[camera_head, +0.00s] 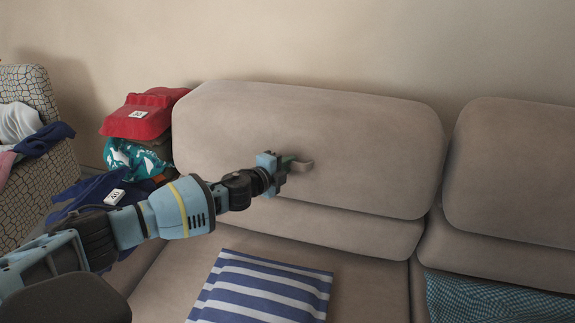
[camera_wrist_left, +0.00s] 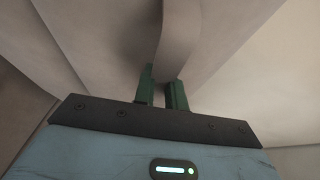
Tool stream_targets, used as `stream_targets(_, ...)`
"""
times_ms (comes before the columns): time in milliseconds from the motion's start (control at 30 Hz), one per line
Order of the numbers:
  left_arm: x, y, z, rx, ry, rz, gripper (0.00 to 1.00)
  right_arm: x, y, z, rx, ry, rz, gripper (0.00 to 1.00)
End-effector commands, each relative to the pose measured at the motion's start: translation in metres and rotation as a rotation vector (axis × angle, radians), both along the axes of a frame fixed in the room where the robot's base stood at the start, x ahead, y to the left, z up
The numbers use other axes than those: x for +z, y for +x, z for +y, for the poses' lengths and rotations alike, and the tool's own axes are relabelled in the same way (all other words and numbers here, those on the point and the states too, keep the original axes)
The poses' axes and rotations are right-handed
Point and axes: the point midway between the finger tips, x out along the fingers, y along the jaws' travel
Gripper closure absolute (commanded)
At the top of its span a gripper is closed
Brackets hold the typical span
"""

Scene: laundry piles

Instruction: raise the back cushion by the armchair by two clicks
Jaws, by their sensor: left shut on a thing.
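The back cushion by the armchair (camera_head: 350,135) is a large beige cushion at the left end of the sofa, nearest the patterned armchair. A beige tab (camera_head: 302,166) sticks out from its front. My left gripper (camera_head: 288,162) is in front of the cushion and shut on this tab. In the left wrist view, the green fingers of my left gripper (camera_wrist_left: 163,92) stand on either side of the curved beige tab (camera_wrist_left: 178,42). The tab's far end meets the cushion out of clear sight. My right gripper is not in view.
The patterned armchair (camera_head: 62,178) holds clothes at the left. Red cloth (camera_head: 140,118) and teal cloth (camera_head: 135,160) are piled beside the sofa. A blue-striped pillow (camera_head: 262,290) lies on the seat. Another back cushion (camera_head: 515,175) is at the right, above a teal checked cloth (camera_head: 490,300).

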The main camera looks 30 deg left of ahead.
Motion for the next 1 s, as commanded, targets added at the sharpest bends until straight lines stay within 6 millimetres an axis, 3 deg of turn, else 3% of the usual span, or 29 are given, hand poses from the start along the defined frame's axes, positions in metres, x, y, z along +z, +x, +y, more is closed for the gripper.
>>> stream_targets(267,-0.004,-0.003,-0.002,-0.003,0.0,-0.007,1.0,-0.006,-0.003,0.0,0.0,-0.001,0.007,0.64)
stream_targets(500,-0.014,-0.017,-0.008,-0.009,0.016,-0.082,1.0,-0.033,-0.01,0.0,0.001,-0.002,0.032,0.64)
stream_targets(1000,-0.02,-0.043,-0.017,-0.015,0.061,-0.255,1.0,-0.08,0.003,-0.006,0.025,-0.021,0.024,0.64)
